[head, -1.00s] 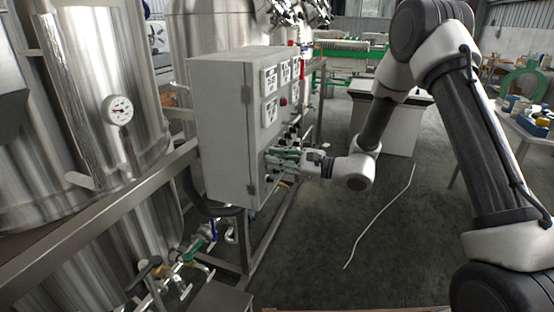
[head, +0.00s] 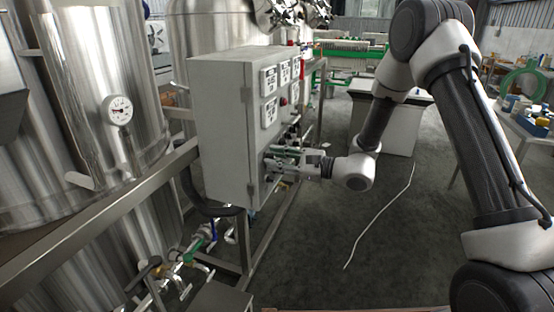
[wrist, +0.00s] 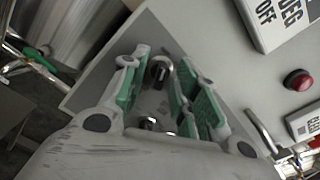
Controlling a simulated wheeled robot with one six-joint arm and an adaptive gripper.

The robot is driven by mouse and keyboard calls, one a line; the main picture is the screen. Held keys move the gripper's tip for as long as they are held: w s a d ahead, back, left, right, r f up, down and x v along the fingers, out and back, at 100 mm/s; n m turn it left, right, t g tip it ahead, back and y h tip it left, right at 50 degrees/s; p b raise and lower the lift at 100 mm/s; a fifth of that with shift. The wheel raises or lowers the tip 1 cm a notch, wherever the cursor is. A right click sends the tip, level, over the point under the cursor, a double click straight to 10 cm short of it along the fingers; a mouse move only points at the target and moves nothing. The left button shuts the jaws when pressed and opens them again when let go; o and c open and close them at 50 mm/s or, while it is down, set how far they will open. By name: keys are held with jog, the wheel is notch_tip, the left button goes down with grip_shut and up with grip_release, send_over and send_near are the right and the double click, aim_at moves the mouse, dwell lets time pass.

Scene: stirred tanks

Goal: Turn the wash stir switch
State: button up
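The grey control box (head: 222,130) stands left of centre in the head view, with switches on its right-hand face. My gripper (head: 274,160) is at the lower part of that face. In the wrist view my gripper (wrist: 158,85) is open, its green-padded fingers apart. A black rotary switch (wrist: 160,72) shows between the fingertips, with a gap visible to the pads. I cannot read which switch is the wash stir one.
A red button (wrist: 298,80) and label plates (wrist: 280,18) are on the panel to the right in the wrist view. A steel tank with a gauge (head: 118,110) and a frame rail (head: 100,222) stand left of the box. The floor (head: 330,250) right of the box is mostly clear.

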jog(key=v, duration=1.2)
